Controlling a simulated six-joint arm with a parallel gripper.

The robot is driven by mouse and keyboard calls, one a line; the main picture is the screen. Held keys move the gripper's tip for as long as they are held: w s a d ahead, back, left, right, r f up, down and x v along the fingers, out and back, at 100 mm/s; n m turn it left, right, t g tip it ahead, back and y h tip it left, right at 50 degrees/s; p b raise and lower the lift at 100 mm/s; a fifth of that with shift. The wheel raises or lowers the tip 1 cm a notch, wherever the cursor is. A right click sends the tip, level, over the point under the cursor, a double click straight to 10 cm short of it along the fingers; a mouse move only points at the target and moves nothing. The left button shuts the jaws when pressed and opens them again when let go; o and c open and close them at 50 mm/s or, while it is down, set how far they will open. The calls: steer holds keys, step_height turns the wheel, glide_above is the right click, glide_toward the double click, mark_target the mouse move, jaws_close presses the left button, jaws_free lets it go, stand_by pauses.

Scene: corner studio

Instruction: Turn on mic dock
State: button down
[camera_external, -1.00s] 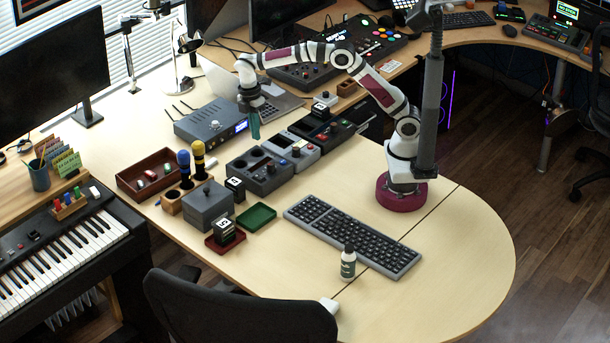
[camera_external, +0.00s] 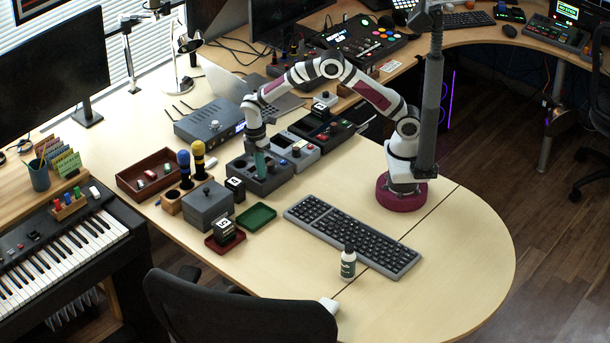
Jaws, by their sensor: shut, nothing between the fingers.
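A grey box unit with round dark wells and knobs on top (camera_external: 272,182) stands mid-table; it looks like the mic dock, but I cannot read a label. My gripper (camera_external: 261,172), with teal fingers, points down at this unit and is shut and empty. Its tips overlap the unit's top in the picture; I cannot tell whether they touch it. The fingers hide part of the top.
A grey receiver with antennas (camera_external: 205,122) stands behind the unit. More control boxes (camera_external: 297,150) stand to its right. A lidded grey box (camera_external: 207,206), a green tray (camera_external: 257,216) and a keyboard (camera_external: 352,237) are in front. A small bottle (camera_external: 348,262) stands by the keyboard.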

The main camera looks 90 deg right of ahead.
steer(key=shift+f, duration=0.1)
steer(key=shift+s+a+f, duration=0.1)
steer(key=shift+f, duration=0.15)
stand_by(0.3)
steer(key=shift+w+d+r, duration=0.15)
steer(key=shift+w+d, duration=0.45)
steer(key=shift+r, duration=0.1)
